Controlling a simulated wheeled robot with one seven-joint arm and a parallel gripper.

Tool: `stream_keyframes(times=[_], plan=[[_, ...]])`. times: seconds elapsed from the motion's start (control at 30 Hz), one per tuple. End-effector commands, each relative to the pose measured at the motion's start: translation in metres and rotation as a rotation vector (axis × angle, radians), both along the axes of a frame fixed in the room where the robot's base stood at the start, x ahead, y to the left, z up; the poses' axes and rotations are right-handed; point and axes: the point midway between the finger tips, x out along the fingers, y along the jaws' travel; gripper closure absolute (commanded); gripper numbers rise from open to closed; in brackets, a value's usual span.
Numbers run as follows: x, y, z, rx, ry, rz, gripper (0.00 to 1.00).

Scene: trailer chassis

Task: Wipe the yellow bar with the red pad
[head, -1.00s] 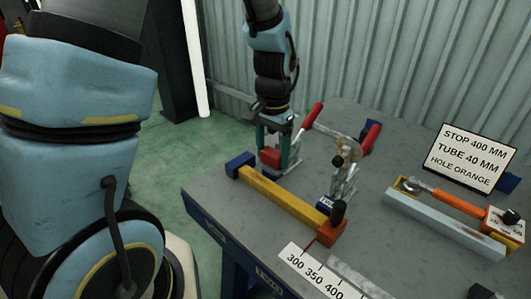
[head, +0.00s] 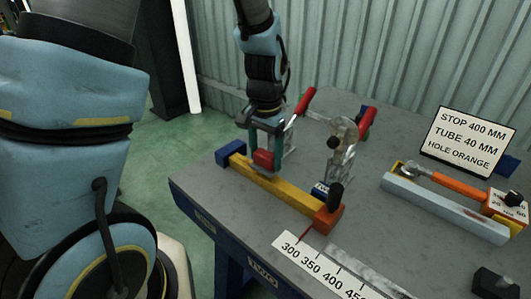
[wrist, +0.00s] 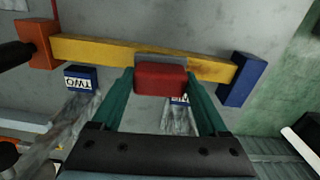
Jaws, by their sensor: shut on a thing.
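The yellow bar (head: 287,196) lies on the grey table between a blue end block (head: 231,153) and an orange end block (head: 328,217). In the wrist view the yellow bar (wrist: 105,48) runs across the top, with darker smudges toward its blue end. My gripper (head: 264,153) is shut on the red pad (head: 263,159), near the bar's blue end. In the wrist view the red pad (wrist: 160,79) sits between my green fingers, with a grey layer overlapping the bar's edge. I cannot tell whether the pad touches the bar.
Two toggle clamps with red handles (head: 305,101) (head: 366,122) stand behind the bar. A black knob (head: 335,195) rises at the orange block. A sign (head: 467,145), a light-blue channel (head: 440,206) with an orange rod, and a ruler strip (head: 318,266) are to the right.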

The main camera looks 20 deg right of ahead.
Motion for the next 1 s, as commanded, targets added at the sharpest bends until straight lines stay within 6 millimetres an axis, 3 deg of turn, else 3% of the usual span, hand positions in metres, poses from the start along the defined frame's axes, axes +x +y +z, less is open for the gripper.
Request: stream_keyframes(times=[1.0], plan=[[0.0001,0.0,-0.0088,0.0,0.0,0.0,0.75]])
